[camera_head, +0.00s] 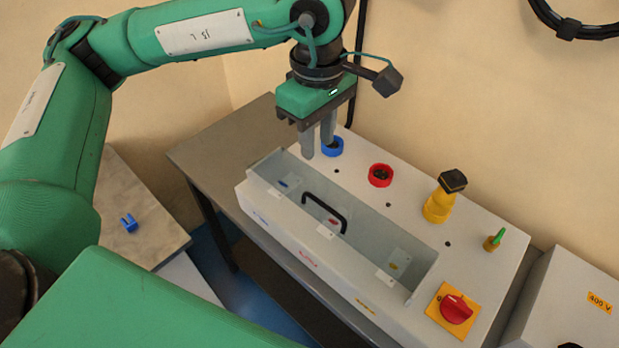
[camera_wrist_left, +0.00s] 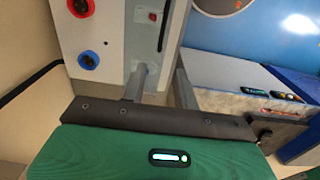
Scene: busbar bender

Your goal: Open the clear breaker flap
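The clear breaker flap (camera_head: 364,228) lies over the long recess in the front half of a white box and looks shut. Its black bar handle (camera_head: 325,212) stands up near its middle. Small breakers with blue, red and yellow marks show dimly through it. My left gripper (camera_head: 318,150) is above the box's far left part, beside the blue ring (camera_head: 332,147), behind and left of the handle. Its fingers point down, apart and empty. In the left wrist view the fingers (camera_wrist_left: 160,86) show a gap, with the handle (camera_wrist_left: 163,24) beyond them. My right gripper is not in view.
Behind the flap are a red ring (camera_head: 380,175), a yellow post with a black cap (camera_head: 437,207) and a small green-tipped part (camera_head: 494,239). A red rotary switch (camera_head: 456,309) sits at right. A blue clip (camera_head: 129,223) lies on the left table. The wall is close behind.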

